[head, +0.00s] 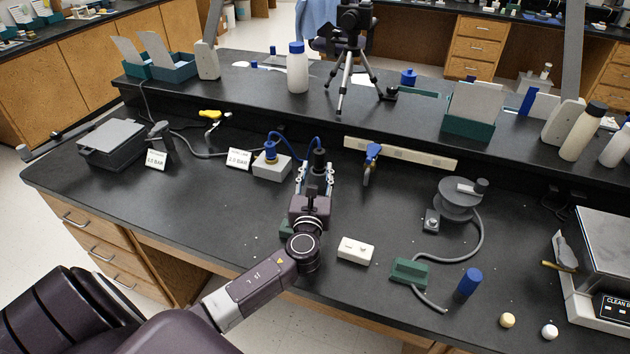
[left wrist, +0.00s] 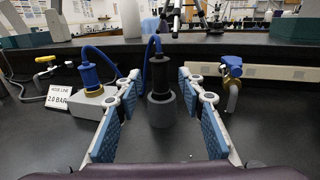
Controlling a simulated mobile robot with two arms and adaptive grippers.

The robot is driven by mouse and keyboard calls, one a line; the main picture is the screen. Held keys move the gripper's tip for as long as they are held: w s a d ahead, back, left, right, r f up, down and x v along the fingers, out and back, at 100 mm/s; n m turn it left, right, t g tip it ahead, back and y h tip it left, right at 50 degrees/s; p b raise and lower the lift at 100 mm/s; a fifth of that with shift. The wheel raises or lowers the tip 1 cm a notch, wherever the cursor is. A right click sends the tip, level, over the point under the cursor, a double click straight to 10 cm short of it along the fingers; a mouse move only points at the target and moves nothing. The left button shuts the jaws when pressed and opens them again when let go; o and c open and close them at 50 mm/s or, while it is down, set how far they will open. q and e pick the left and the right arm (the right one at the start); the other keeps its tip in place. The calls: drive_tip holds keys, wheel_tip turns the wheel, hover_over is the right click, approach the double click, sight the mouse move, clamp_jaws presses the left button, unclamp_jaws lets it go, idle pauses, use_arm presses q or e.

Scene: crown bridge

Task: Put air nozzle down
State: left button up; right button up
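The air nozzle (head: 319,158) is a dark upright cylinder with a blue hose at its top. In the left wrist view the nozzle (left wrist: 161,76) stands in a round grey holder (left wrist: 161,108) on the black bench. My left gripper (head: 315,174) is open, and in the left wrist view its blue-padded fingers (left wrist: 159,84) lie to either side of the nozzle with gaps showing. Nothing is gripped. In the head view my gripper hides the holder. My right gripper is not in view.
A hose unit (head: 271,166) with a blue-and-brass fitting and a "2.0 BAR" card (head: 239,158) is left of the nozzle. A blue-handled valve (head: 371,156) is to the right. A white box (head: 355,250) and a green block (head: 409,270) lie nearer. A raised shelf runs behind.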

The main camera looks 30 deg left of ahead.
use_arm(q)
drive_tip(key=v, duration=0.4)
drive_tip(key=shift+s+d, duration=0.1)
drive_tip(key=shift+s, duration=0.15)
